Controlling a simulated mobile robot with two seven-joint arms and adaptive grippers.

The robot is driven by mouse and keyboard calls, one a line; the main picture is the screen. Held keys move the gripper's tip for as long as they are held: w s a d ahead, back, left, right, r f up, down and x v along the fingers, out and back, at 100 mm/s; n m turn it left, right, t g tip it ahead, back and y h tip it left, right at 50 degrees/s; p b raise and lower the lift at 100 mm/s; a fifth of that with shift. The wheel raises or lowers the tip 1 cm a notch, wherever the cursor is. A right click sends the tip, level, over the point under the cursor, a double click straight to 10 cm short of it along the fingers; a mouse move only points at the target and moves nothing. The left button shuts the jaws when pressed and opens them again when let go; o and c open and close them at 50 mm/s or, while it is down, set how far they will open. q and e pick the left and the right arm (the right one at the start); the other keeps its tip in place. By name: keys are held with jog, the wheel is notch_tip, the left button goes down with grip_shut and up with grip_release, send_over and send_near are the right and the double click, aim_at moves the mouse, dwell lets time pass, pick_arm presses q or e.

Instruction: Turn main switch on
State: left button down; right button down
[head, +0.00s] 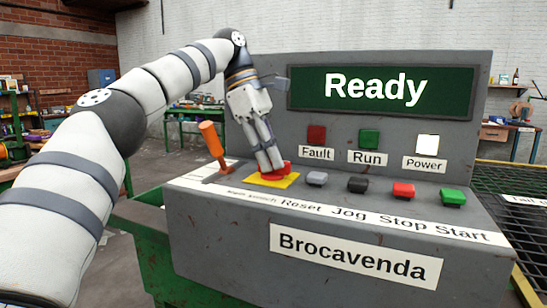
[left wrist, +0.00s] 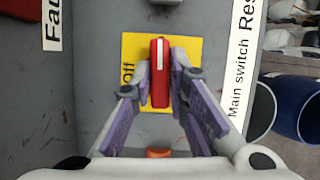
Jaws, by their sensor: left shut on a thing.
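The main switch is a red knob with a white stripe on a yellow plate (head: 285,181), on the console's sloped top. In the left wrist view the red knob (left wrist: 160,88) stands lengthwise up the picture. The word "Off" shows on the yellow plate (left wrist: 188,48) left of the knob. My left gripper (head: 271,166) reaches down onto the knob, and its fingers (left wrist: 160,78) are shut on the knob's two sides. The display (head: 380,91) reads "Ready". The Power lamp (head: 428,145) is bright white. My right gripper is out of view.
An orange-handled lever (head: 211,139) stands just left of the switch. Reset (head: 317,179), Jog (head: 357,185), Stop (head: 403,190) and Start (head: 453,197) buttons line up to the right. Dark Fault (head: 316,134) and Run (head: 369,139) lamps sit on the upright panel.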

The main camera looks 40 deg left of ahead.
pick_arm(q)
jog(key=shift+m+g, duration=0.3)
jog(key=shift+m, duration=0.2)
jog(key=c, duration=1.6)
grip_release()
jog(key=shift+o, duration=0.2)
